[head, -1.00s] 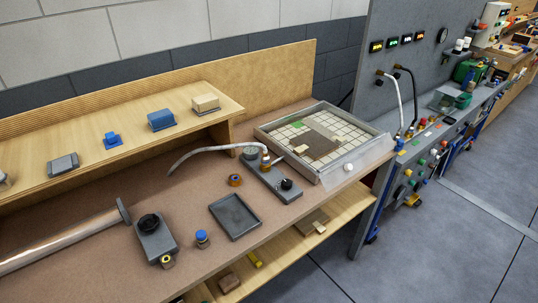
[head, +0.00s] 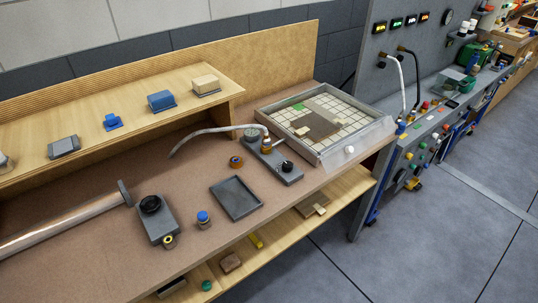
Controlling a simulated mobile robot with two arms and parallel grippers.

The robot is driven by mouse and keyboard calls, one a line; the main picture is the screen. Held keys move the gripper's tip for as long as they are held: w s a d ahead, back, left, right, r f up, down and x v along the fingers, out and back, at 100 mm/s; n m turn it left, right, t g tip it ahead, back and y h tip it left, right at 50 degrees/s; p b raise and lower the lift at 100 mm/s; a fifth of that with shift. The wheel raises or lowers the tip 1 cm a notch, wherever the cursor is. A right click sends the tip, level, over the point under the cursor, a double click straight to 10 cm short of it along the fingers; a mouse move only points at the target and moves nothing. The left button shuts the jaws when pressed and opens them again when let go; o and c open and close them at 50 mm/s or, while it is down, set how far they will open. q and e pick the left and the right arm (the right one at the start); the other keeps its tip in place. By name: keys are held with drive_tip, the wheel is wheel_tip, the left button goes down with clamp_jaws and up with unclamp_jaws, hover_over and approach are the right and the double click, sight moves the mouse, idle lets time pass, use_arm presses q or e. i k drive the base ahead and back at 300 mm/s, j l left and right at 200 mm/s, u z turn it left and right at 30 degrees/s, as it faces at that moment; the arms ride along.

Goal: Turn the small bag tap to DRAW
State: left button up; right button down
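A grey block with a black knob (head: 287,166) and a brass fitting (head: 266,145) lies on the brown bench beside the shallow framed tray (head: 352,149). A pale hose (head: 205,131) runs left from near the fitting. A second grey block (head: 160,229) with a larger black knob (head: 150,204) lies nearer, at the left. I cannot tell for sure which knob is the small bag tap; any markings and the knob settings are too small to read.
An empty dark tray (head: 237,214) and a blue-capped jar (head: 203,217) lie between the blocks. A raised wooden shelf (head: 133,108) holds small items. Open floor (head: 430,250) is at right.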

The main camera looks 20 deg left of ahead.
sight(287, 166)
drive_tip(key=k+j+u, duration=0.2)
drive_tip(key=u, duration=0.3)
drive_tip(key=k+j+u, duration=0.15)
drive_tip(key=u, duration=0.35)
drive_tip(key=i+j, duration=0.05)
drive_tip(key=j, duration=0.05)
